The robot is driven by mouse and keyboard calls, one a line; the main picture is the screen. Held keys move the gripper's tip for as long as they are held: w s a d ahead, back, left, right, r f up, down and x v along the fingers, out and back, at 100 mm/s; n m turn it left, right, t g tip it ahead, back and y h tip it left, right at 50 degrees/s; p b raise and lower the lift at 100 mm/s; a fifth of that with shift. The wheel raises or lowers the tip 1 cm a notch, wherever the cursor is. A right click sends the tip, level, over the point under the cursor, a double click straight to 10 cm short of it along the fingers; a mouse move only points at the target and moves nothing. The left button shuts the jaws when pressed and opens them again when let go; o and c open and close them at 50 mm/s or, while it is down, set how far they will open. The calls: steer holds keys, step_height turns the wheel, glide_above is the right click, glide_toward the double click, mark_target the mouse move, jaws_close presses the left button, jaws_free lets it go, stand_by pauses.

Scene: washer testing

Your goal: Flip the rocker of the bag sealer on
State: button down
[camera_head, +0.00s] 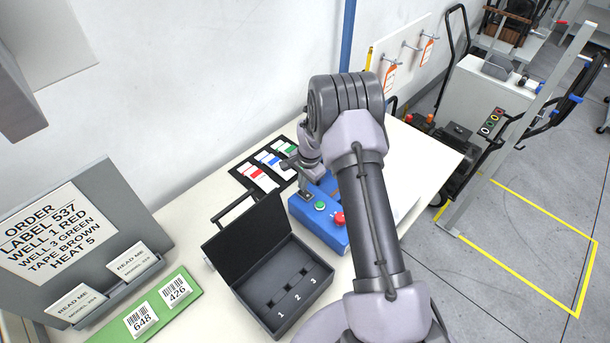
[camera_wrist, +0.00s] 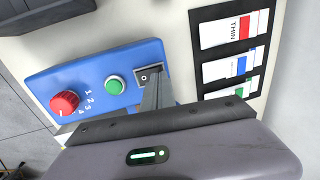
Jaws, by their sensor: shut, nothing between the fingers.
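The bag sealer is a blue box on the white table, in the head view (camera_head: 329,236) partly behind my arm. In the wrist view its blue panel (camera_wrist: 92,70) carries a red knob (camera_wrist: 65,102), a green button (camera_wrist: 115,84) and a small black rocker (camera_wrist: 150,73) in a pale frame. My gripper (camera_wrist: 160,82) is shut and empty, its fingertips at the rocker's edge, partly covering it. I cannot tell whether they touch it, or which way the rocker is tipped. In the head view my gripper (camera_head: 304,188) is over the sealer's far left end.
An open black box (camera_head: 240,292) with wells numbered 1 to 3 stands left of the sealer. Colour-marked cards (camera_head: 267,167) lie behind it near the wall. A grey order board (camera_head: 105,200) and a green label strip (camera_head: 188,291) are at the left.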

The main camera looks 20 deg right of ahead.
steer(key=shift+w+f, duration=0.1)
steer(key=shift+f, duration=0.6)
steer(key=shift+a, duration=0.1)
steer(key=shift+w+f+b, duration=0.1)
steer(key=shift+f+b, duration=0.3)
steer(key=shift+b, duration=0.3)
steer(key=shift+r, duration=0.15)
steer(key=shift+s, duration=0.2)
steer(key=shift+s+d+r, duration=0.2)
steer(key=shift+s+d, duration=0.1)
steer(key=shift+s, duration=0.35)
